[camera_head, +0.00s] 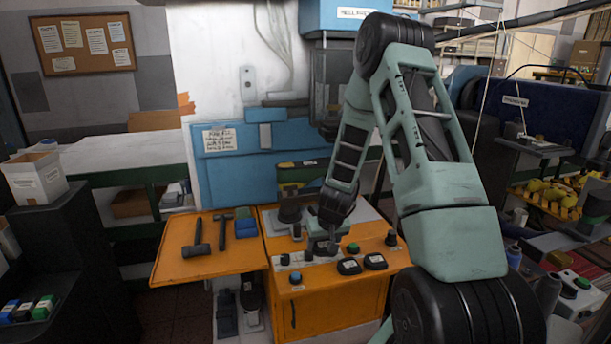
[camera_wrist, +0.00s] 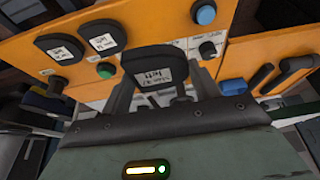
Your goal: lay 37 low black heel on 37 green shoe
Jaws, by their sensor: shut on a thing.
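My gripper (camera_wrist: 165,88) is shut on a black heel (camera_wrist: 142,60) with a white label that seems to read 37 and left; its first word is unclear. The heel sits between the two fingers, over the orange worktop. In the head view my gripper (camera_head: 322,243) is small and low over the orange machine, and the held heel is hard to make out. I cannot pick out a green shoe for certain in either view.
Two more black labelled pieces (camera_head: 349,266) (camera_head: 375,261) lie at the front of the orange machine top (camera_head: 330,285). Buttons and knobs stand around them. A white box (camera_head: 35,180) stands at left.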

